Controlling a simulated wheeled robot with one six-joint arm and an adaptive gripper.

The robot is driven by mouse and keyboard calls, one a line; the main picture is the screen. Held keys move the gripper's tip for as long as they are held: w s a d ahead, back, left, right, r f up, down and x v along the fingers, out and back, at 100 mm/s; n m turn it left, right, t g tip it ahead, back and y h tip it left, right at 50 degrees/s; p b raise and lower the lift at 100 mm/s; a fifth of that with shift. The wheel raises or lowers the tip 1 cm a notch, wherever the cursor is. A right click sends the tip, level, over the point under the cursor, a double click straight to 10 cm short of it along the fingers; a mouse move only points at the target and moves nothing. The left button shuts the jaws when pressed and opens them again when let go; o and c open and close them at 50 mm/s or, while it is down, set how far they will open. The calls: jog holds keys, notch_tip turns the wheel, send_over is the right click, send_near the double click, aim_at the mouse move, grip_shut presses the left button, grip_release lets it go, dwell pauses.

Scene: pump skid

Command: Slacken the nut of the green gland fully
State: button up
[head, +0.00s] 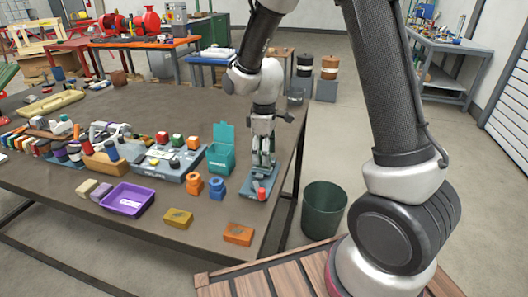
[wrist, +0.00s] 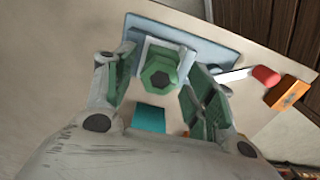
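The green gland (wrist: 152,52) stands on a blue-grey base plate (wrist: 207,48) in the wrist view, with its green hex nut (wrist: 157,76) facing the camera. My gripper (wrist: 160,88) is open, with green-padded fingers on the left and right of the nut. A gap shows on the left; on the right the pad looks close, and I cannot tell whether it touches. In the head view my gripper (head: 262,165) points down over the blue base plate (head: 250,192) near the table's front right corner, hiding the gland. A red-ended lever (wrist: 264,76) sticks out beside the gland.
An orange block (wrist: 287,93) lies beyond the lever. In the head view an open teal box (head: 221,155), orange (head: 194,185) and blue (head: 217,188) fittings and a purple tray (head: 128,200) lie left of my gripper. A green bin (head: 323,210) stands off the table's right edge.

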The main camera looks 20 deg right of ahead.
notch_tip(320, 180, up, 12)
dwell(0.6)
jog(key=s+d+r+m+t, duration=0.1)
jog(key=s+d+r+m, duration=0.2)
jog(key=s+d, duration=0.2)
jog(key=s+d+r+m+t, duration=0.2)
jog(key=s+d+r+m, duration=0.1)
jog(key=s, duration=0.7)
jog(key=s+d+r+m+t, duration=0.1)
jog(key=s+d+r+m, duration=0.2)
jog(key=s+d+m, duration=0.2)
jog(key=s+d, duration=0.2)
jog(key=s, duration=0.1)
jog(key=shift+r, duration=0.4)
